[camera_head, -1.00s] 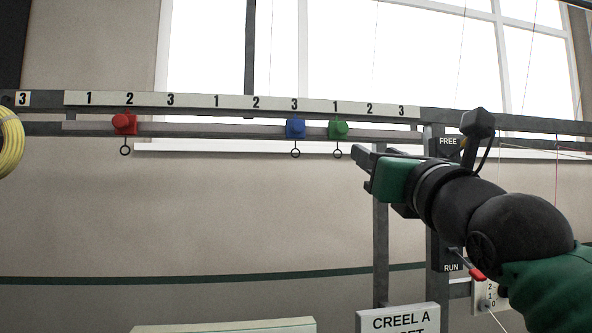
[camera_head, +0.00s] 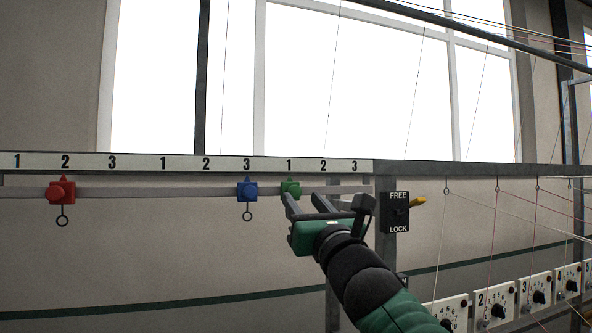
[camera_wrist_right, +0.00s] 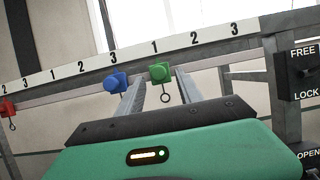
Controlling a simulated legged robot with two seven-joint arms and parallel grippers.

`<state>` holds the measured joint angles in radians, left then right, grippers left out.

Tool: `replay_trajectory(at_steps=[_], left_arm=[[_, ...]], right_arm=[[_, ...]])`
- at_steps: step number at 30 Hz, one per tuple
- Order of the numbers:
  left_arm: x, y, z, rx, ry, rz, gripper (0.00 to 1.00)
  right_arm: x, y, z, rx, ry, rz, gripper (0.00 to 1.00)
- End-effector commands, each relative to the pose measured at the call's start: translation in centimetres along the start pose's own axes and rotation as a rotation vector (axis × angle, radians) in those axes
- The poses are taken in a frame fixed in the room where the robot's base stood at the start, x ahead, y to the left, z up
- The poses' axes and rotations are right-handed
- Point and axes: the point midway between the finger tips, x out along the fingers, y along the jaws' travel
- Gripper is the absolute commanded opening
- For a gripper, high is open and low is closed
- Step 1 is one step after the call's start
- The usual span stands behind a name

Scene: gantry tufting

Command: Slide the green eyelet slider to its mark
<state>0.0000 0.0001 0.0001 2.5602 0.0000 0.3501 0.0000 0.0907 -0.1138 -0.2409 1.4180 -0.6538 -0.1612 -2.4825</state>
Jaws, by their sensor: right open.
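The green eyelet slider (camera_head: 290,188) sits on the rail under the 1 of the right-hand number group; in the wrist view it (camera_wrist_right: 160,72) shows with its ring hanging below. My right gripper (camera_head: 306,202) is open just in front of it and slightly below. In the wrist view the two fingers of my right gripper (camera_wrist_right: 160,84) point up on either side of the green slider and its ring, with gaps at both sides. In the head view the fingers hide the ring. I cannot tell which number is its mark. My left gripper is not in view.
The blue slider (camera_head: 247,191) is close left, under a 3. The red slider (camera_head: 62,191) is farther left, under a 2. A post with a FREE/LOCK switch box (camera_head: 395,212) stands to the right. Numbered dials (camera_head: 494,305) and threads are at lower right. The rail right of green looks clear.

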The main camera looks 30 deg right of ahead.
Motion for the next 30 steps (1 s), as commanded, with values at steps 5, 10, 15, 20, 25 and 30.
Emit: replay_trajectory(at_steps=[5, 10, 15, 20, 25, 30], left_arm=[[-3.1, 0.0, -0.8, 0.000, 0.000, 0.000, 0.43], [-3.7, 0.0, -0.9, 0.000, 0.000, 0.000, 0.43], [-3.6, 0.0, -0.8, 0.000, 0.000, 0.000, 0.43], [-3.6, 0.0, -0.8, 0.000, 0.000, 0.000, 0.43], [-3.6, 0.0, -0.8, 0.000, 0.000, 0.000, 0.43], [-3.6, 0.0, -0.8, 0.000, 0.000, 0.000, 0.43]], right_arm=[[4.0, 0.0, 0.6, -0.002, 0.001, 0.000, 0.43], [5.1, 0.0, 0.3, -0.001, -0.001, -0.001, 0.43], [5.1, 0.0, 0.1, 0.000, -0.001, -0.001, 0.43], [5.2, 0.0, 0.1, 0.000, -0.001, 0.000, 0.31], [5.2, 0.0, 0.0, 0.000, 0.000, 0.000, 0.09], [5.2, 0.0, 0.0, -0.001, 0.001, 0.000, 0.00]])
